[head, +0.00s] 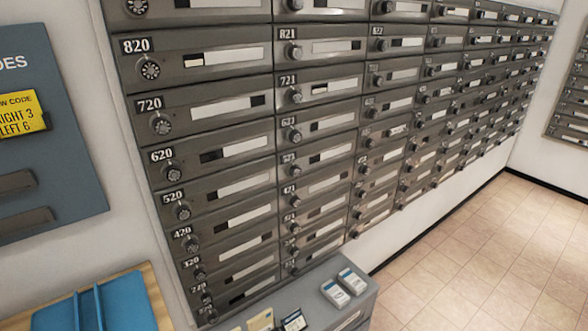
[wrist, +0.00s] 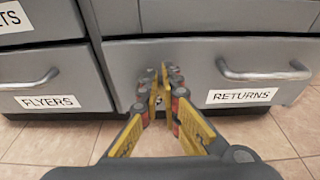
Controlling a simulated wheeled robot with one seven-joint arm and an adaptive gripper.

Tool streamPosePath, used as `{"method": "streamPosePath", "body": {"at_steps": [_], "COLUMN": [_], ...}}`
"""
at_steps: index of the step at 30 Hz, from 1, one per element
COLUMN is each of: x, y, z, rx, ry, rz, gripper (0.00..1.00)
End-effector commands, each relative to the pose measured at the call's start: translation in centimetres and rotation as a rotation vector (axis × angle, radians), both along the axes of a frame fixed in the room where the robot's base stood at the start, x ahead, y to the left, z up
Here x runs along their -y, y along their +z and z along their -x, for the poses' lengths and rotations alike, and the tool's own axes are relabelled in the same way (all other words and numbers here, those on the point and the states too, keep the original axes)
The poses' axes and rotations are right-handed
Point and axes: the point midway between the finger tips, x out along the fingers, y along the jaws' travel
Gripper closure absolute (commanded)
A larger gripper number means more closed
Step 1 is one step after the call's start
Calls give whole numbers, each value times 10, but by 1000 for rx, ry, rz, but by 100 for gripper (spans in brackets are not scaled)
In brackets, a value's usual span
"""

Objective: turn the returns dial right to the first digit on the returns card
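My gripper (wrist: 164,88) is in front of the returns drawer (wrist: 225,60), left of the label "RETURNS" (wrist: 241,96). Its yellow fingers come almost together at the tips. I cannot make out the returns dial; the fingertips cover that part of the drawer front, so I cannot tell if they touch it. In the head view, a yellow card (head: 20,117) hangs on a blue-grey board (head: 45,75) at the left edge. Its readable part says "RIGHT 3" and "LEFT 6"; the rest is cut off, and I cannot tell if it is the returns card. My gripper is not in the head view.
A bar handle (wrist: 262,72) sticks out right of my gripper. A flyers drawer (wrist: 45,75) with its own handle is at the left. A wall of numbered mailboxes (head: 300,110) with dials stands above a grey cabinet top (head: 318,306) holding cards. The tiled floor (head: 480,260) at right is clear.

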Motion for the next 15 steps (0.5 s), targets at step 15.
{"method": "streamPosePath", "body": {"at_steps": [15], "x": [1], "y": [5], "z": [1], "rx": [-4], "ry": [1], "rz": [0], "gripper": [100]}}
